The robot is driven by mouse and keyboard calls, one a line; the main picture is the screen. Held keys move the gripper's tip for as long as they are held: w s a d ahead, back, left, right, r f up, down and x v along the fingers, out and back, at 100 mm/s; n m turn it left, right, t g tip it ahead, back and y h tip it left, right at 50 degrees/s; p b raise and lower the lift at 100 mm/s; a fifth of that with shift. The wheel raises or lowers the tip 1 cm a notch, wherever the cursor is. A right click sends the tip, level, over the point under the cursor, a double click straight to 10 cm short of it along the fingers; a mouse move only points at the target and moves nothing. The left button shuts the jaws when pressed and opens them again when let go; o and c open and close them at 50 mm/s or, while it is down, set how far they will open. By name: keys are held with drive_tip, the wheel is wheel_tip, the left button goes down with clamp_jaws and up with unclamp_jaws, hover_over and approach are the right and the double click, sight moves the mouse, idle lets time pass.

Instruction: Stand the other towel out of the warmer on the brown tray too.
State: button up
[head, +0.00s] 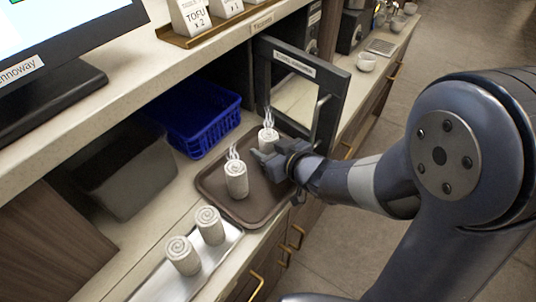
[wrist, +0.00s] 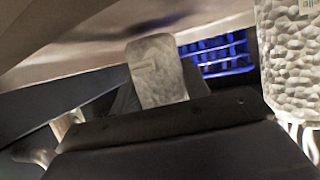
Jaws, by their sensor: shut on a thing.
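The brown tray (head: 216,199) lies on the counter. A rolled white towel (head: 236,182) stands upright on it, steaming. My gripper (head: 262,156) reaches in from the right, low over the tray's far right part, and is shut on a second steaming towel (head: 268,137). That towel is upright; its lower part is hidden behind the gripper, so I cannot tell whether it touches the tray. In the wrist view a dimpled white towel (wrist: 288,60) is at the right edge, with steam beside it. The warmer (head: 300,85) stands behind with its door open.
A blue basket (head: 200,125) stands behind the tray, and a grey bin (head: 118,172) left of it. A metal tray (head: 188,268) in front holds two rolled towels. The open warmer door (head: 325,115) with its handle is close behind my gripper.

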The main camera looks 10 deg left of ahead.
drive_tip(key=shift+f, duration=0.35)
drive_tip(key=shift+f, duration=0.15)
drive_tip(key=o, duration=1)
drive_tip(key=shift+r, duration=0.2)
drive_tip(key=p+v, duration=0.2)
drive_tip(key=v, duration=0.9)
drive_tip(key=shift+d+p, duration=0.1)
drive_tip(key=shift+p, duration=0.2)
drive_tip(key=shift+s+d, duration=0.3)
drive_tip(key=shift+s, duration=0.05)
